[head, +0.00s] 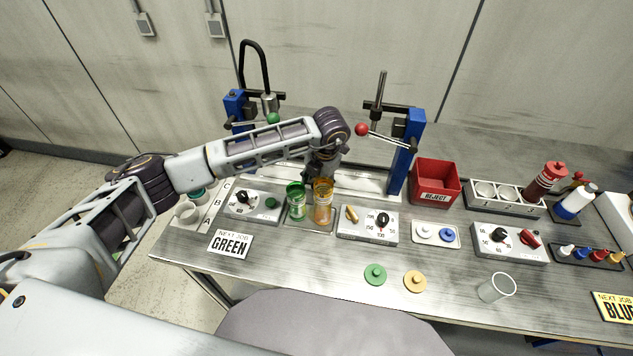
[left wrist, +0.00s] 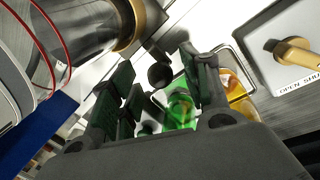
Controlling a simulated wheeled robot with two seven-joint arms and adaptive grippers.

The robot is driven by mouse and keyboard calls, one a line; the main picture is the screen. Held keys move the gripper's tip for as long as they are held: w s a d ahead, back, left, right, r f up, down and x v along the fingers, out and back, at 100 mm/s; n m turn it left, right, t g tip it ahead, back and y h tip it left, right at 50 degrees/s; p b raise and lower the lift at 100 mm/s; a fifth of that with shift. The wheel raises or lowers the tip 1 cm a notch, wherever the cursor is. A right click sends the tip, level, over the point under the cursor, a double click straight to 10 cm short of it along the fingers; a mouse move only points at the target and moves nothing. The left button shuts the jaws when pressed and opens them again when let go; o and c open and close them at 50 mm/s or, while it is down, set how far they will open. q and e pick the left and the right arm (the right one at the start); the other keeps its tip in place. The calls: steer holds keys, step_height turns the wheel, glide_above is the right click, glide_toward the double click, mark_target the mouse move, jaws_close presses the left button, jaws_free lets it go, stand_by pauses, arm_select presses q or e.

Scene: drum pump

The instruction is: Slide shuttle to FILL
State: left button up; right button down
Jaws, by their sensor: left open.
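A green jar (head: 297,202) and an amber jar (head: 322,205) stand side by side on a small tray (head: 300,226), apparently the shuttle, near the middle of the bench. In the left wrist view the green jar (left wrist: 181,108) and amber jar (left wrist: 232,88) show beyond my fingers. My left gripper (head: 323,172) is low, just behind the jars, pointing down. Its open fingers (left wrist: 158,72) are on either side of a round black knob (left wrist: 160,76); contact cannot be told. My arm hides part of the area behind the jars, and no FILL label is readable.
Blue posts stand at left (head: 236,108) and right (head: 408,150), the right with a red-balled lever (head: 362,130). Dial boxes flank the tray at left (head: 250,206) and right (head: 368,227). A red reject bin (head: 436,182) is farther right. Green and yellow lids (head: 375,275) lie in front.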

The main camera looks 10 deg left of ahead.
arm_select(q)
steer(key=shift+c, duration=0.4)
jaws_close()
steer(key=shift+a, duration=0.2)
steer(key=shift+a+b, duration=0.4)
steer(key=shift+a, duration=1.85)
steer(key=shift+o, duration=0.4)
jaws_free()
step_height(320, 180, up, 12)
steer(key=s+d, duration=0.1)
steer(key=d, duration=0.1)
